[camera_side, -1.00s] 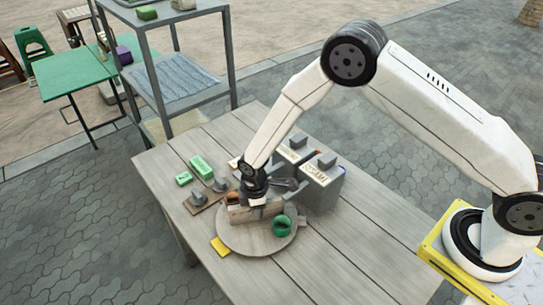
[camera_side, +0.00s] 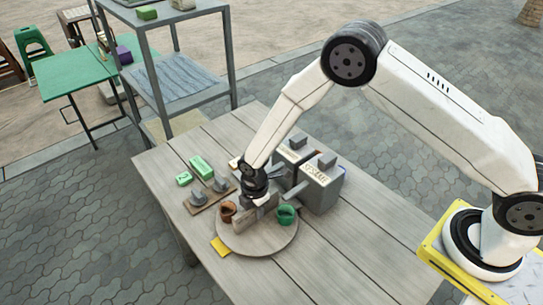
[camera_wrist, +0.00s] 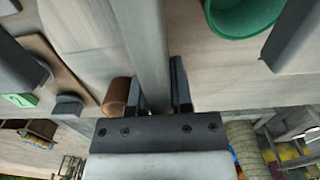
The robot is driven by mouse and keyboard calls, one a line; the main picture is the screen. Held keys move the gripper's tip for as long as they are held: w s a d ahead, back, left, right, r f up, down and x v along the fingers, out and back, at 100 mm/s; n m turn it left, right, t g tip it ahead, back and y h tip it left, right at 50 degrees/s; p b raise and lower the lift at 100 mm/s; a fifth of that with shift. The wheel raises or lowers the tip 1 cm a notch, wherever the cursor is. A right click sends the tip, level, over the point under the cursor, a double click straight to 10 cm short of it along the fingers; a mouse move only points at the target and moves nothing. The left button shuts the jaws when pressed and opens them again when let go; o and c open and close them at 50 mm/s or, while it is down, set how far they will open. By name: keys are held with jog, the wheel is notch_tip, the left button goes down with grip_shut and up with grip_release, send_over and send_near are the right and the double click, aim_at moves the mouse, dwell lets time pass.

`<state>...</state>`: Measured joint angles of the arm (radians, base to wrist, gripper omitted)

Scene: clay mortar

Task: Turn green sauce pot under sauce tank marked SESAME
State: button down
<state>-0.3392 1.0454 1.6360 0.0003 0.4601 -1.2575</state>
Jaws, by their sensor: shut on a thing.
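The green sauce pot (camera_side: 286,216) stands on the right side of a round wooden turntable (camera_side: 262,240). A brown pot (camera_side: 228,212) stands on its left side. An upright bar (camera_side: 243,222) crosses the turntable between the pots. My gripper (camera_side: 258,202) is shut on this bar, which also shows between the fingers (camera_wrist: 158,88) in the wrist view. The SESAME tank (camera_side: 320,178) stands behind and right of the turntable, with a grey spout reaching toward the green pot. The wrist view shows the green pot (camera_wrist: 240,18) at the top right and the brown pot (camera_wrist: 117,95) beside the left finger.
A second tank (camera_side: 293,152) stands beside the SESAME tank, its label partly unreadable. A board with grey knobs (camera_side: 212,193) and green blocks (camera_side: 200,166) lie left of the turntable. A yellow tab (camera_side: 219,246) lies at its front left edge. The table's right front is clear.

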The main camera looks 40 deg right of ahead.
jog(key=shift+d+n, duration=0.1)
jog(key=shift+n, duration=0.5)
jog(key=c, duration=0.5)
grip_release()
jog(key=shift+r, duration=0.15)
jog(key=shift+r, duration=3.75)
